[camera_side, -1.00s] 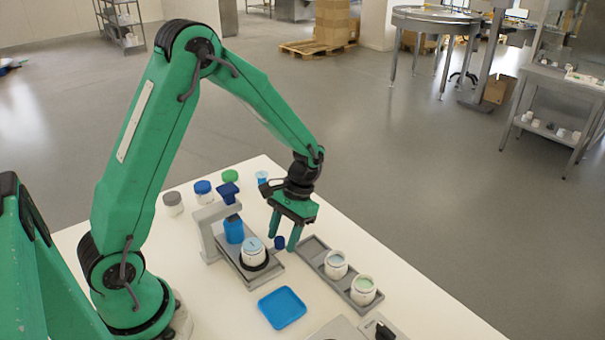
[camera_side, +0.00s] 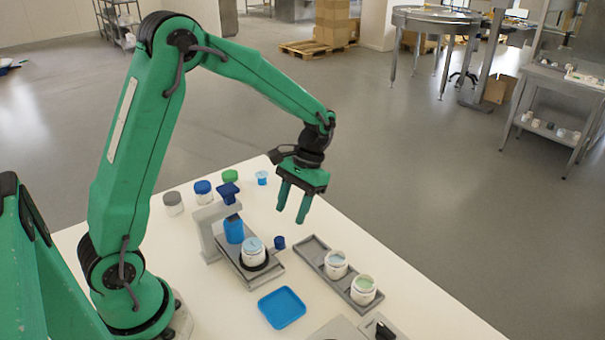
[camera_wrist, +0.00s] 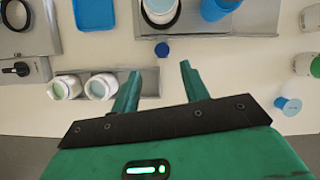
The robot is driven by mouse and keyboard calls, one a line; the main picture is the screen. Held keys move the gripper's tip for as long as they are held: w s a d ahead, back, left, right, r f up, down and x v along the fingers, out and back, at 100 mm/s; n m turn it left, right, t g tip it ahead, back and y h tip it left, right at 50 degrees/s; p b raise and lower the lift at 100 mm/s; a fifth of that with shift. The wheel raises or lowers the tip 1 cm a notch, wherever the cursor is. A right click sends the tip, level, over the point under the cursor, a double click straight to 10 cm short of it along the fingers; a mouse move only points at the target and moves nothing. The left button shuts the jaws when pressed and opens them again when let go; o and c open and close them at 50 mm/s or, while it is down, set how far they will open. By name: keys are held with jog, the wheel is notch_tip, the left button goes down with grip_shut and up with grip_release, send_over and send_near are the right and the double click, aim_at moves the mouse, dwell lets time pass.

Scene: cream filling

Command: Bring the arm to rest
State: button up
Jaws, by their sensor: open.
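My gripper (camera_side: 293,203) is open and empty. It hangs in the air above the white table (camera_side: 225,305), up and to the right of the filling stand in the side view. In the wrist view its two green fingers (camera_wrist: 160,85) are spread apart with nothing between them.
A grey stand (camera_side: 207,232) holds a blue bottle (camera_side: 234,230) and an open jar (camera_side: 253,250). A small dark-blue cap (camera_side: 279,243) lies beside it. A grey tray (camera_side: 312,250) holds two filled jars (camera_side: 336,264). A blue dish (camera_side: 282,307) and several lidded jars (camera_side: 203,191) stand apart.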

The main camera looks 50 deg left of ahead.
jog(key=shift+r, duration=0.1)
jog(key=s+d+r+m+t, duration=0.2)
jog(key=s+r+t, duration=0.8)
jog(key=s+r, duration=0.4)
jog(key=shift+s+d+r, duration=0.15)
jog(key=shift+s+r, duration=0.05)
jog(key=shift+r, duration=0.05)
dwell(0.4)
dwell(1.6)
